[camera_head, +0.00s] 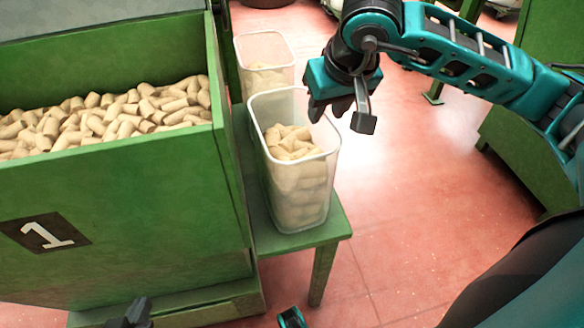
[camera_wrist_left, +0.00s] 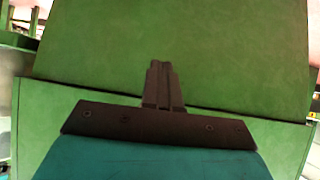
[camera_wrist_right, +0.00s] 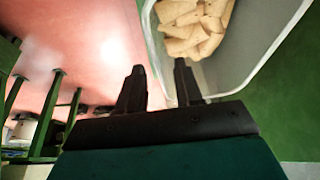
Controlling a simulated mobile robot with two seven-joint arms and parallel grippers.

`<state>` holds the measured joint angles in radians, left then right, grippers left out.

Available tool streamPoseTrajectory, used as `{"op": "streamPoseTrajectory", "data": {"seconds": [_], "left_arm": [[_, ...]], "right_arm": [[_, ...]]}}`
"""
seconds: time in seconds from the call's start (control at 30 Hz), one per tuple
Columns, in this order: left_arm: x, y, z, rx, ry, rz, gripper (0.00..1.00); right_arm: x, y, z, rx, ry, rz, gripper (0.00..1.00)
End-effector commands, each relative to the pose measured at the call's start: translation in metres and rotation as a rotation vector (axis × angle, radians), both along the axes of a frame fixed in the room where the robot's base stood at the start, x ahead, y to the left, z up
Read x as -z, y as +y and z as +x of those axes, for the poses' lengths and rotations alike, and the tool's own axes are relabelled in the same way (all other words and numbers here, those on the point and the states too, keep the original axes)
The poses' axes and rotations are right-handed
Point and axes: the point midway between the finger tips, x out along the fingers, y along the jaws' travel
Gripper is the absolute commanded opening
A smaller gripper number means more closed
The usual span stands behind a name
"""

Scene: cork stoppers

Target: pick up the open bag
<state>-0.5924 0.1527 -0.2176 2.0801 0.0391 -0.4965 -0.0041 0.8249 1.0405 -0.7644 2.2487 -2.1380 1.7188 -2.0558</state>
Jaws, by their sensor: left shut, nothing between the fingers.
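An open translucent bag (camera_head: 290,195) with stiff-looking walls stands upright, part filled with cork stoppers, on a small green table (camera_head: 330,228). A second similar bag (camera_head: 263,45) stands behind it. My right gripper (camera_head: 338,118) is at the front bag's upper right rim. In the right wrist view its fingers (camera_wrist_right: 160,72) are apart; the left finger is outside the bag (camera_wrist_right: 240,72) and the right one overlaps its wall. I cannot tell whether they touch it. My left gripper (camera_head: 135,303) is low at the bottom edge; in the left wrist view its fingers (camera_wrist_left: 160,68) are together, before green panels.
A large green bin (camera_head: 120,190) marked 1, full of cork stoppers (camera_head: 110,115), stands directly left of the bags. Green furniture (camera_head: 525,150) stands at the right. The reddish floor (camera_head: 420,210) between is clear.

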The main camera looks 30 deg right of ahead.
Motion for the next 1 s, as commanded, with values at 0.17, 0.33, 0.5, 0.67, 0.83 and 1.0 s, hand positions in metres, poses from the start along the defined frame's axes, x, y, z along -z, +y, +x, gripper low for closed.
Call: {"op": "streamPoseTrajectory", "data": {"seconds": [0.17,0.33,0.5,0.67,0.83,1.0], "left_arm": [[0.006,-0.004,0.0,-0.001,0.004,-0.012,0.0],[0.001,-0.006,0.004,0.001,-0.008,-0.019,0.0],[0.0,-0.007,0.005,0.001,-0.01,-0.019,0.0],[0.0,-0.006,0.005,0.002,-0.01,-0.018,0.0],[0.003,-0.006,0.005,0.003,-0.009,-0.014,0.0],[0.007,-0.005,0.004,0.004,-0.007,-0.012,0.0]], "right_arm": [[0.029,-0.001,0.012,0.001,0.005,0.002,0.35],[0.04,-0.002,0.017,0.001,0.003,0.002,0.35],[0.04,-0.002,0.018,0.001,0.002,0.002,0.35],[0.04,-0.002,0.018,0.001,0.002,0.002,0.35],[0.041,-0.002,0.017,0.001,0.002,0.002,0.35],[0.043,-0.002,0.017,0.001,0.002,0.002,0.35]]}}
